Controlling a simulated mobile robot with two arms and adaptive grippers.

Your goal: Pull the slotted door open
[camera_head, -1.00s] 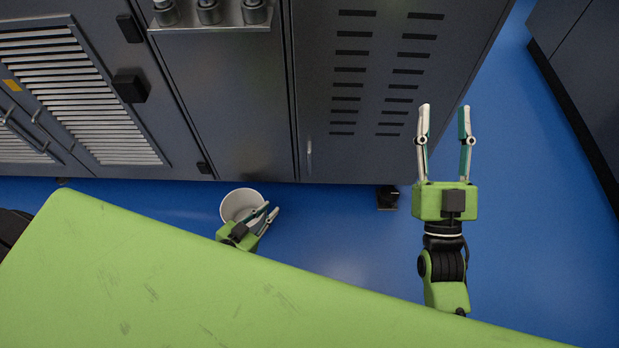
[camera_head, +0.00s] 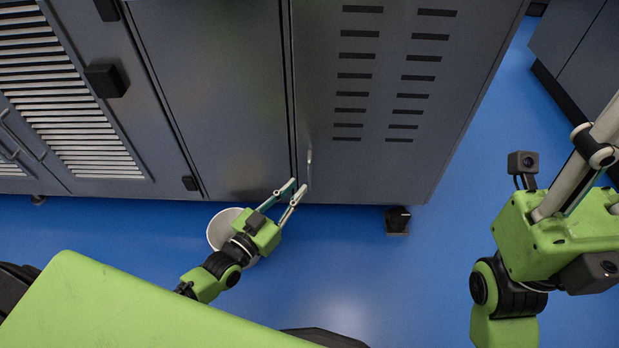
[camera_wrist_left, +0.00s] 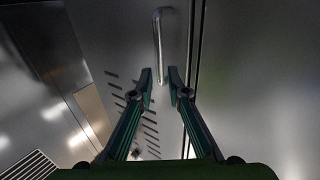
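The slotted door (camera_head: 435,100) is a grey panel with two columns of dark slots, flush and shut in the head view. Its slim vertical bar handle (camera_head: 309,168) sits low by its left edge. My left gripper (camera_head: 291,189) is open and empty, just below and left of the handle.
A white bucket (camera_head: 216,228) stands on the blue floor beside my left gripper. A plain grey panel (camera_head: 225,100) adjoins the slotted door on the left. A cabinet foot (camera_head: 397,220) is under the door. Blue floor is clear right of the cabinet, before another dark cabinet (camera_head: 585,60).

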